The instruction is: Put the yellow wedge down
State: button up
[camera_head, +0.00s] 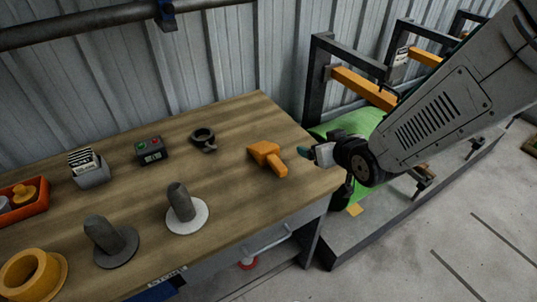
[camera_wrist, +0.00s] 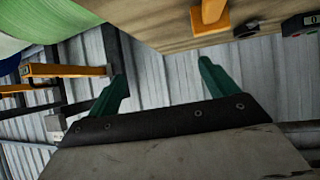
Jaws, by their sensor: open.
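The yellow wedge (camera_head: 265,153), an orange-yellow block with a narrow handle-like end, lies on the wooden table (camera_head: 235,125) near its right edge. Part of it also shows at the top of the wrist view (camera_wrist: 209,16). My gripper (camera_head: 306,152) is just right of the wedge in the head view, by the table's right edge, apart from it. In the wrist view my gripper (camera_wrist: 160,75) has its green fingers spread, with nothing between them.
A dark ring-shaped tool (camera_head: 203,137), a box with red and green buttons (camera_head: 151,150), a card holder (camera_head: 91,172), two grey posts on discs, a yellow flanged ring (camera_head: 33,276) and a red bin (camera_head: 24,208) stand on the table. Black racks (camera_head: 317,80) stand behind right.

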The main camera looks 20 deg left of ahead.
aim_at(268, 148)
jog(key=s+a+f+y, duration=0.1)
jog(key=a, duration=0.1)
jog(key=s+a+f+n+y, duration=0.1)
jog(key=a+f, duration=0.1)
jog(key=a, duration=0.1)
jog(key=s+a+f+y, duration=0.1)
jog(key=a, duration=0.1)
jog(key=shift+s+a+f+n, duration=0.1)
jog(key=shift+a+f+n, duration=0.15)
jog(key=shift+a+n, duration=0.15)
jog(key=shift+a+f, duration=0.15)
jog(key=shift+a, duration=0.15)
jog(key=x, duration=0.7)
jog(key=shift+a, duration=0.2)
jog(key=c, duration=1.3)
jog(key=shift+r, duration=0.25)
